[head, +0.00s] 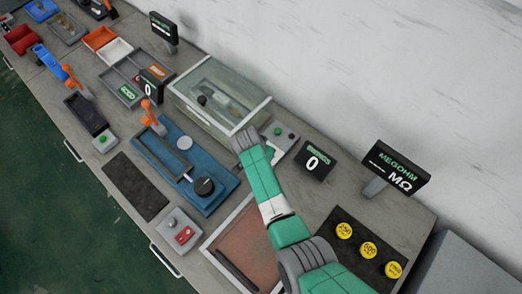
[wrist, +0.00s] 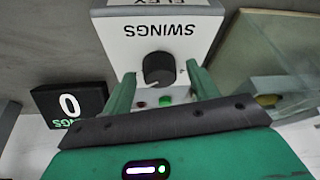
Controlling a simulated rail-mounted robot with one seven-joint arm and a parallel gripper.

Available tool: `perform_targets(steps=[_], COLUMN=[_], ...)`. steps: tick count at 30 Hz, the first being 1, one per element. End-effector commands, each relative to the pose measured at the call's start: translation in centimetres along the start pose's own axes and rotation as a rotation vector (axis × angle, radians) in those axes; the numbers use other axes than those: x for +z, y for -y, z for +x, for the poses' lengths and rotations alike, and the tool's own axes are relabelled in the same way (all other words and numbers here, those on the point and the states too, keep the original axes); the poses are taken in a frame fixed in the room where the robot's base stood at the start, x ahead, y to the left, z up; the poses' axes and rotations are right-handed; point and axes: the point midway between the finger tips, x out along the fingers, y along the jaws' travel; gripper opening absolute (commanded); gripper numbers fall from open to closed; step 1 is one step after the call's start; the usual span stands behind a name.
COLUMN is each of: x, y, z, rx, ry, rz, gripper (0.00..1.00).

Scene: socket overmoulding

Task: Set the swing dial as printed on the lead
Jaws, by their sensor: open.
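The swing dial (wrist: 158,68) is a black round knob with a pale pointer mark. It sits on a white panel (wrist: 120,45) lettered SWINGS, which appears upside down in the wrist view. My gripper (wrist: 161,76) is open, with one green finger on each side of the dial and nothing held. I cannot tell whether the fingers reach the knob's depth. A red and a green button lie close to the dial. In the head view my arm hides the dial; part of its box (head: 284,140) shows. I cannot make out the lead or its print.
A small black display (head: 313,163) beside the box reads 0; it also shows in the wrist view (wrist: 69,103). A clear-walled chamber (head: 205,112) stands on the other side. A megohm display (head: 395,172) and yellow discs (head: 368,249) are to the right.

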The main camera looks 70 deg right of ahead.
Motion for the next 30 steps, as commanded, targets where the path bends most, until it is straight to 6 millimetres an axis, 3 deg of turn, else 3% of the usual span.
perform_targets(steps=[12,30], x=[0.0,0.0], y=[0.0,0.0], z=[-7.1,-7.7], rx=[-0.001,0.000], ry=[-0.001,0.000], rz=[-0.001,0.000], gripper=[0.59,0.59])
